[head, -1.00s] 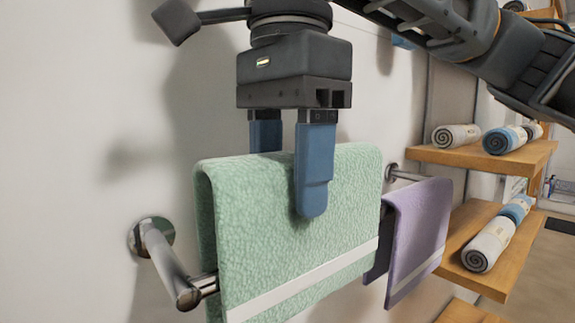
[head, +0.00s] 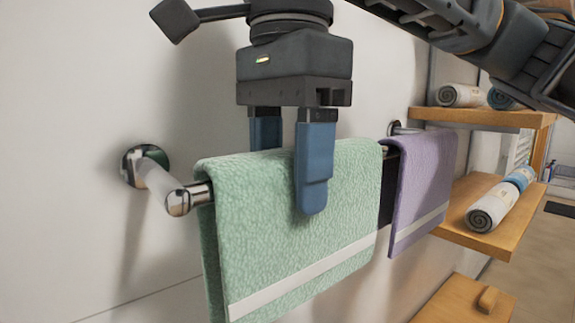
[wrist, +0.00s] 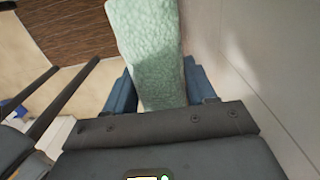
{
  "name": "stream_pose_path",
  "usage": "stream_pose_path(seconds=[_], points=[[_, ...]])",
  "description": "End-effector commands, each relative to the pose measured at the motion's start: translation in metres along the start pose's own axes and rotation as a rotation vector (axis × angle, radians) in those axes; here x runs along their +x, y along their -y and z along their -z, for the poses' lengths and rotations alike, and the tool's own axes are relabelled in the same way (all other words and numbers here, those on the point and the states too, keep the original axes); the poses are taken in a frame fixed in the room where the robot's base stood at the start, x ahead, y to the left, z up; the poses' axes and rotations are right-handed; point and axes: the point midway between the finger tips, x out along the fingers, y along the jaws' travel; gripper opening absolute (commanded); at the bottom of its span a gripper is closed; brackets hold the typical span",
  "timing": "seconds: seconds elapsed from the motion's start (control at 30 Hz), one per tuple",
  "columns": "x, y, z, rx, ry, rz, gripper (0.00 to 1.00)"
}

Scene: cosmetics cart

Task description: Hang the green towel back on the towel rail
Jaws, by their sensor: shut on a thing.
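The green towel (head: 295,225) is folded over, with a white stripe near its lower edge. Its front half hangs in front of the towel rail (head: 202,194), and some of its back half shows behind at the left. The fold lies at or just above the bar; whether it touches is hidden. My gripper (head: 288,175) points down and is shut on the towel's top, one blue finger in front and the other behind. In the wrist view, the towel (wrist: 148,50) runs between the two fingers (wrist: 160,92).
A purple towel (head: 422,195) hangs on the rail just right of the green one. Wooden shelves (head: 482,118) with rolled towels (head: 493,207) stand further right. The wall is close behind the rail. A wooden surface with a handle (head: 462,300) is at lower right.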

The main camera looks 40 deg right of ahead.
Motion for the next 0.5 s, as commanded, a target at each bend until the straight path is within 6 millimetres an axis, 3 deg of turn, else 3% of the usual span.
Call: stream_pose_path(seconds=[0.27,0.3,0.5], points=[[0.0002,0.0000,-0.0001,0.000,0.000,0.000,0.00],[0.0002,0.0000,-0.0001,0.000,0.000,0.001,0.58],[0.0003,0.0000,-0.0001,0.000,0.000,0.000,0.77]])
